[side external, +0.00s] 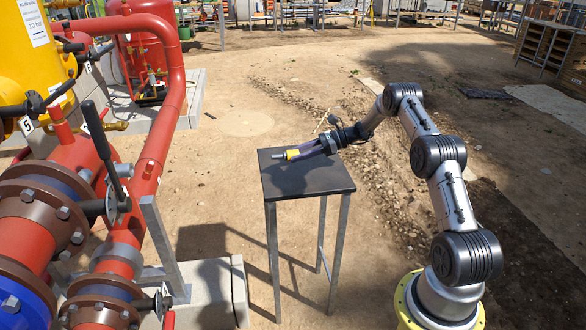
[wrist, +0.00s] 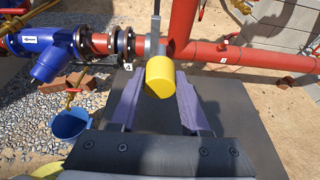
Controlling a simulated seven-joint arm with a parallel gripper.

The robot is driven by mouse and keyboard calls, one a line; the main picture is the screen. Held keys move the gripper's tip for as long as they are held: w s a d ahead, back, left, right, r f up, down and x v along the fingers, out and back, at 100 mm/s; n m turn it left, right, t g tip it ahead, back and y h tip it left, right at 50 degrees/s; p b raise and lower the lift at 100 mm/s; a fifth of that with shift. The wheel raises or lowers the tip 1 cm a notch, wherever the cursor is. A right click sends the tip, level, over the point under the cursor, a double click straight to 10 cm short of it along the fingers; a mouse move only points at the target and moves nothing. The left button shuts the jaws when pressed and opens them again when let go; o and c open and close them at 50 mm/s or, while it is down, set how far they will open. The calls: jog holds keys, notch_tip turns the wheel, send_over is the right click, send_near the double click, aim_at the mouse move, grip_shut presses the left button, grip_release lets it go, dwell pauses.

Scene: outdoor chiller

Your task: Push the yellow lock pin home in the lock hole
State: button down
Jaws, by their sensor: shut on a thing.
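The yellow lock pin (side external: 292,154) is in my gripper (side external: 300,152), above the small dark table. Its grey shank points left, toward the red pipework. In the wrist view the pin's yellow round end (wrist: 160,77) sits between the purple fingers of my gripper (wrist: 158,92), which are shut on it. The pin is well apart from the valve with the black lever (side external: 104,150) on the red pipe. I cannot make out the lock hole in either view.
The dark-topped table (side external: 305,183) is bare under my gripper. Red pipes (side external: 150,150) and flanges (side external: 45,215) fill the left side, with a grey metal post (side external: 162,245) in front. A blue bucket (wrist: 70,125) stands on the ground. Open sandy ground lies between table and pipes.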

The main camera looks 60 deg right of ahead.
jog(key=shift+w+d+f+m+h, duration=0.2)
jog(key=shift+w+d+m+h, duration=0.05)
jog(key=shift+d+m+h, duration=0.05)
jog(key=shift+w+m+t+h, duration=0.3)
jog(key=shift+w+t, duration=0.05)
jog(key=shift+t, duration=0.15)
jog(key=w+a+r+m, duration=0.1)
jog(key=w+a+r, duration=0.1)
jog(key=w+a, duration=0.35)
jog(key=w+a+r, duration=0.3)
jog(key=a, duration=0.5)
jog(key=a+r+n, duration=0.1)
jog(key=a+r, duration=0.1)
jog(key=a, duration=0.7)
jog(key=w+a+r+n+g+y, duration=0.1)
jog(key=a+r, duration=0.2)
jog(key=a, duration=0.6)
jog(key=shift+w+a+y, duration=0.15)
jog(key=shift+a+y, duration=0.15)
jog(key=shift+a, duration=0.1)
jog(key=shift+r, duration=0.1)
jog(key=shift+w+a, duration=2)
jog(key=shift+w, duration=0.05)
